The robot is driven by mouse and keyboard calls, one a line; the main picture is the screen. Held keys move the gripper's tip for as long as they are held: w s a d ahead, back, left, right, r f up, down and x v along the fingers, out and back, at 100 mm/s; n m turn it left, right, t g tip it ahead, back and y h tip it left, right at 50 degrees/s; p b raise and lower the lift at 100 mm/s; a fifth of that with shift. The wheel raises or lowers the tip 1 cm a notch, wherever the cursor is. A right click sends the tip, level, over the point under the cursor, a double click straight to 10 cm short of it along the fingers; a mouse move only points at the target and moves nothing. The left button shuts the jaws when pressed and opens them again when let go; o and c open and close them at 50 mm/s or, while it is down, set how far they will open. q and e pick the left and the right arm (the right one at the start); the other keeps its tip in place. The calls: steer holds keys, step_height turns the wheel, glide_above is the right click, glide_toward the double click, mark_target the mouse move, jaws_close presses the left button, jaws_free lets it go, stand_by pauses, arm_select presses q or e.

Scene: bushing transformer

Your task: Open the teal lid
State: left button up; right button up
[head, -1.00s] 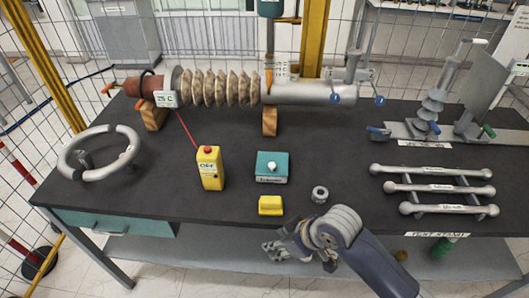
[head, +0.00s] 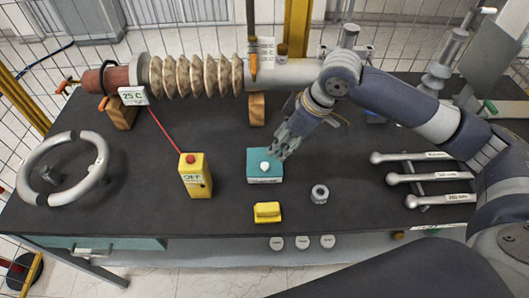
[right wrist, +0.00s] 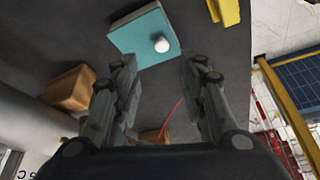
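The teal box (head: 264,176) stands on the dark table, its teal lid (head: 259,158) closed with a white round knob (head: 265,167) on top. My right gripper (head: 279,148) is at the box's upper right edge, with its fingers pointing down towards the knob. In the right wrist view the fingers (right wrist: 158,80) are spread apart with nothing between them. The teal lid (right wrist: 140,38) and its white knob (right wrist: 161,45) lie just beyond the fingertips, apart from them. My left gripper is not in view.
A yellow OFF box (head: 195,178) stands left of the teal box. A yellow block (head: 267,212) and a metal ring nut (head: 319,194) lie in front. The ribbed bushing (head: 195,77) runs along the back on wooden blocks. Metal rods (head: 425,177) lie at the right.

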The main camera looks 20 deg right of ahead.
mark_target(265, 164)
steer(key=p+x, duration=0.1)
steer(key=x, duration=0.8)
steer(key=shift+s+a+f, duration=0.1)
steer(key=shift+a+f, duration=0.05)
steer(key=shift+f, duration=0.05)
steer(key=shift+a+f, duration=0.1)
steer(key=shift+f, duration=0.3)
steer(key=shift+c, duration=0.3)
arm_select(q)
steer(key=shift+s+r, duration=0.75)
arm_select(e)
jaws_close()
